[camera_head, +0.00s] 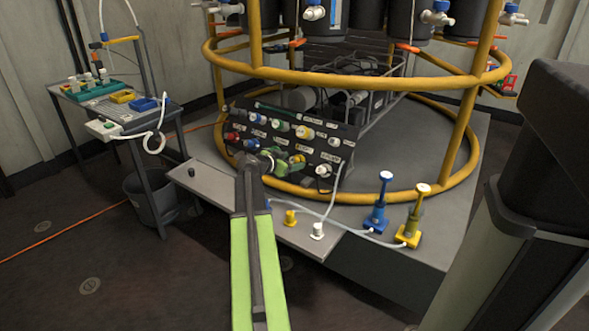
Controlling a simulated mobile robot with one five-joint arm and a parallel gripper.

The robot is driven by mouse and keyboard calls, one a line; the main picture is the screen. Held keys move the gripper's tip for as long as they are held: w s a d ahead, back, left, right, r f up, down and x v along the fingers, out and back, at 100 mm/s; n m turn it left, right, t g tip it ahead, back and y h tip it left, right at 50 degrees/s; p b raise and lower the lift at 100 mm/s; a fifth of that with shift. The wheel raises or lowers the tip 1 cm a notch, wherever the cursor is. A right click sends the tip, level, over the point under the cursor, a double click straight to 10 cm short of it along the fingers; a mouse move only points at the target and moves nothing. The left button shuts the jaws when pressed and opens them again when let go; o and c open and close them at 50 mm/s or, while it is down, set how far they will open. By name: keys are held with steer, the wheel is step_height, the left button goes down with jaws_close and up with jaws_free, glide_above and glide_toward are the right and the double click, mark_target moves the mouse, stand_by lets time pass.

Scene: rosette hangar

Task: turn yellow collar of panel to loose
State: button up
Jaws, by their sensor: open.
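The dark sloped panel (345,152) stands at the front of the round yellow-railed frame. It carries two rows of coloured fittings with small white labels. A yellow collar (304,132) sits in the upper row, right of a green one. Another yellow fitting (296,160) shows in the lower row. My gripper (284,161), at the end of my lime-green arm, is open in front of the lower row. It looks close beside the lower yellow fitting and partly covers that area. I cannot tell whether it touches it, nor read the collar's turn.
A yellow rail (350,79) crosses above the panel. White tubes run from the panel to the grey ledge (235,199), near blue (377,215) and yellow (411,232) plunger stands. A side table (115,118) with trays stands left, a dark bin (150,198) below it.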

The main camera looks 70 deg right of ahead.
steer(key=shift+b+x, duration=0.35)
steer(key=shift+x, duration=1.35)
